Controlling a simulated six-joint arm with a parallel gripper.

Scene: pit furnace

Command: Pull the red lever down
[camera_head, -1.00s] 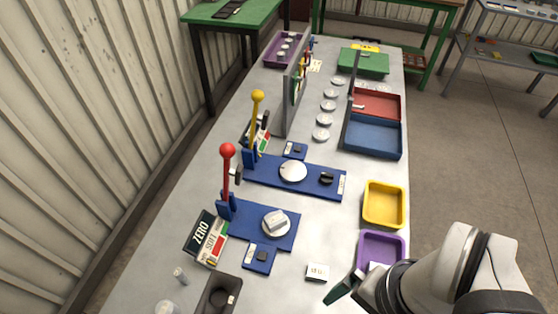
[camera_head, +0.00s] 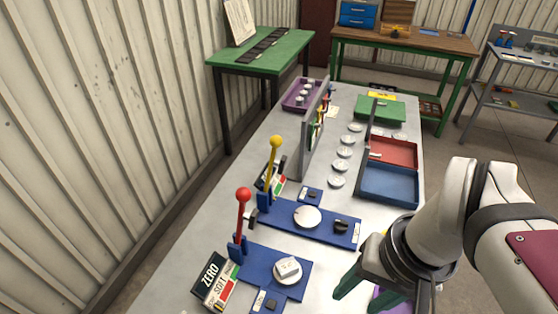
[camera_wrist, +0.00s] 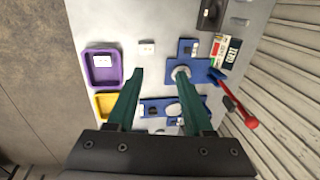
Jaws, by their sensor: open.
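The red lever (camera_head: 241,222) stands upright on the left side of the near blue base plate (camera_head: 262,264), with a red ball at its top. In the wrist view the red lever (camera_wrist: 238,106) lies right of the fingers, its ball toward the lower right. My gripper (camera_head: 362,284) is open and empty at the right of the bench, apart from the lever. In the wrist view the green fingers of my gripper (camera_wrist: 160,72) are spread wide over the bench.
A yellow lever (camera_head: 271,172) stands behind the red one on another blue plate (camera_head: 330,232). A ZERO/SPLIT box (camera_head: 213,280) sits close to the red lever's foot. A grey upright panel (camera_head: 309,140) and red and blue trays (camera_head: 390,184) stand farther back.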

